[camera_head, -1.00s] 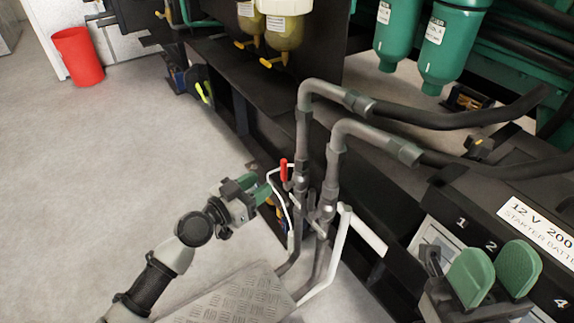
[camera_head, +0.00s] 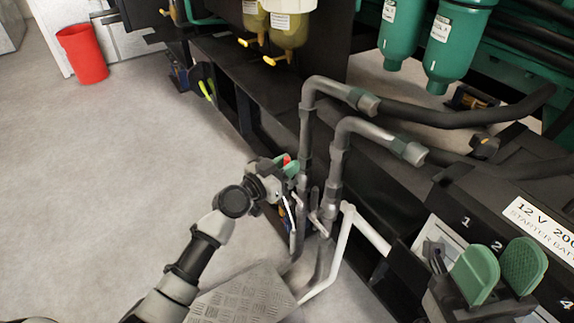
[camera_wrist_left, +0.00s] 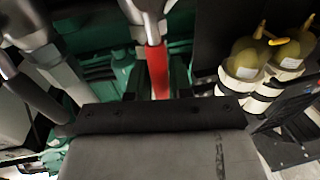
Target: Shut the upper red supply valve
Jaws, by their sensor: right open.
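The red valve lever (camera_head: 287,160) shows as a small red tip at the left grey pipe, mostly hidden by my left gripper. In the left wrist view the red lever (camera_wrist_left: 157,70) hangs from a metal valve stem, straight ahead. My left gripper (camera_head: 288,169) is at the lever, its green pads on either side of it. They look apart; contact is not clear. My right gripper (camera_head: 497,273) is open and empty at the lower right, its two green pads spread, in front of the battery box and far from the valve.
Two grey pipes (camera_head: 338,165) bend into black hoses beside the valve. A white pipe (camera_head: 338,255) stands below on the right. A battery box (camera_head: 540,215) is at the right. Yellow-bowled filters (camera_head: 289,32) hang at the back. Floor at left is clear except a red bin (camera_head: 82,55).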

